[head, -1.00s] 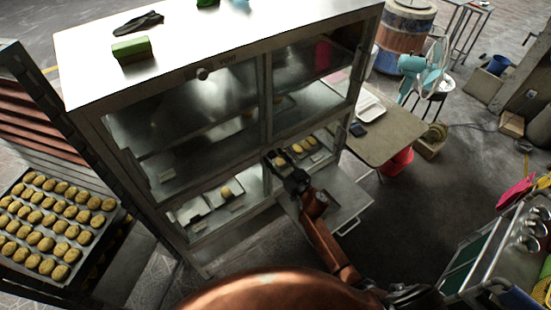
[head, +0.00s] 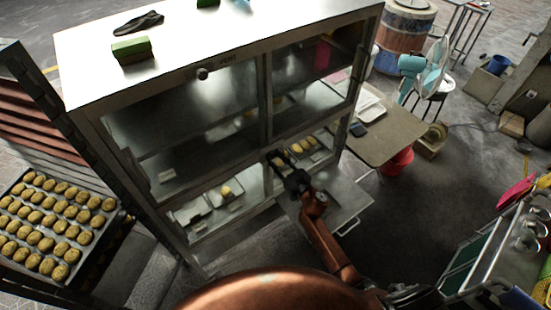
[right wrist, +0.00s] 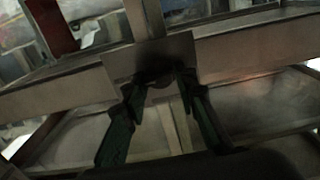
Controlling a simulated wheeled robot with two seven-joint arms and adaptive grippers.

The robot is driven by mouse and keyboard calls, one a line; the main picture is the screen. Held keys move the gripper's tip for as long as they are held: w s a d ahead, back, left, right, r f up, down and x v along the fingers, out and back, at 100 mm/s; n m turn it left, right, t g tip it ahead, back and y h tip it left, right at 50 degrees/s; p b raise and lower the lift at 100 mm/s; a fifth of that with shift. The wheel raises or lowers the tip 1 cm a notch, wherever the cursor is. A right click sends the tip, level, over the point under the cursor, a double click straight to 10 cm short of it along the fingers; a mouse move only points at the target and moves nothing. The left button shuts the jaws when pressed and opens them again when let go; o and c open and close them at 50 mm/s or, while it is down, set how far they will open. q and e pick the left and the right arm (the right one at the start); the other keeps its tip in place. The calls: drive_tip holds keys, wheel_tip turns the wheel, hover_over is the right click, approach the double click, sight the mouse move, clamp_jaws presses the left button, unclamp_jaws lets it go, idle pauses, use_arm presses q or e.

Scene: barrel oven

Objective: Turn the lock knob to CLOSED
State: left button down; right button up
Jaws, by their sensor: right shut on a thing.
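My right gripper (head: 276,160) reaches the front of the metal-and-glass cabinet (head: 180,85), at the middle post between its lower openings. In the right wrist view, the two fingers of the gripper (right wrist: 159,85) close around a small dark round knob (right wrist: 158,79) on a flat metal plate (right wrist: 120,66). The gripper is shut on this lock knob. The knob is hidden behind my gripper in the head view, and its setting cannot be read. My left gripper is not in view.
A metal panel with a handle (head: 348,227) juts out below my right arm. A tray of baked pieces (head: 50,225) stands at left. A side table (head: 385,135) stands right of the cabinet.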

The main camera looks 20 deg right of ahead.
drive_tip(key=shift+n, duration=0.4)
drive_tip(key=n, duration=0.3)
drive_tip(key=shift+f+b, duration=0.1)
drive_tip(key=shift+b, duration=0.25)
drive_tip(key=n+b, duration=0.1)
drive_tip(key=n, duration=0.3)
drive_tip(key=shift+a, duration=0.1)
drive_tip(key=n+b, duration=0.2)
drive_tip(key=n, duration=0.3)
drive_tip(key=shift+f+n, duration=0.15)
drive_tip(key=shift+n, duration=0.25)
drive_tip(key=shift+s+a+n+b, duration=0.1)
drive_tip(key=shift+n+b, duration=0.85)
drive_tip(key=shift+n, duration=1.05)
drive_tip(key=o, duration=1.1)
